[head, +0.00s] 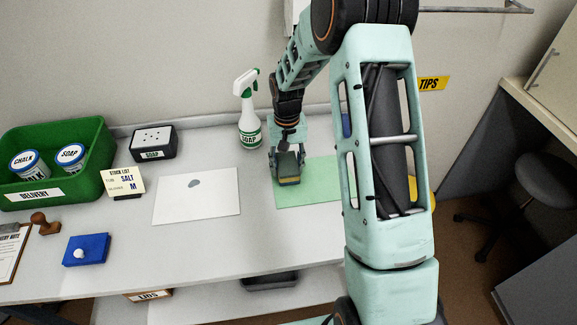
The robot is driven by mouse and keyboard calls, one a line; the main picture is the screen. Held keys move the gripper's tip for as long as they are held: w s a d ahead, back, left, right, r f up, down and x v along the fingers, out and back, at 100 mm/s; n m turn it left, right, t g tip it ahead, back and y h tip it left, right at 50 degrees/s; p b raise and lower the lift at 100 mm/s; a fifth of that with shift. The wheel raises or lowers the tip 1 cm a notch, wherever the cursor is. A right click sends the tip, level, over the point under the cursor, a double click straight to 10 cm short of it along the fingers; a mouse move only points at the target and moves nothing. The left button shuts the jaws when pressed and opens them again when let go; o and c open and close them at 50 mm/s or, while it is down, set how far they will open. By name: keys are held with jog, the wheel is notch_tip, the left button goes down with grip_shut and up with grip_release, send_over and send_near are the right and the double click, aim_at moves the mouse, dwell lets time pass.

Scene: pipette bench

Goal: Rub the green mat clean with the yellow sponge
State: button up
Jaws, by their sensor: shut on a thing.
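The green mat (308,190) lies flat on the bench right of the white sheet; its right part is hidden behind my arm. My gripper (288,172) points down at the mat's left part, shut on the yellow sponge (289,181). Only a narrow yellowish strip of the sponge shows below the fingers. It is at or just above the mat; I cannot tell if it touches. No mark is visible on the part of the mat I can see.
A green-and-white soap spray bottle (249,125) stands close behind my gripper. A white sheet (215,205) with a grey spot lies left. A black soap box (154,143), a green delivery crate (90,185) and a blue pad (95,245) are farther left. Bare bench lies in front.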

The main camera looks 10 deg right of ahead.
jog(key=r, duration=0.1)
jog(key=r+p, duration=0.1)
jog(key=r, duration=0.2)
jog(key=shift+d+r, duration=0.1)
jog(key=shift+d, duration=0.15)
jog(key=shift+r+p, duration=1.3)
jog(key=shift+r, duration=0.5)
jog(key=s+d+r+p, duration=0.2)
jog(key=s+r+p, duration=0.2)
jog(key=s+r, duration=0.4)
jog(key=shift+s, duration=0.3)
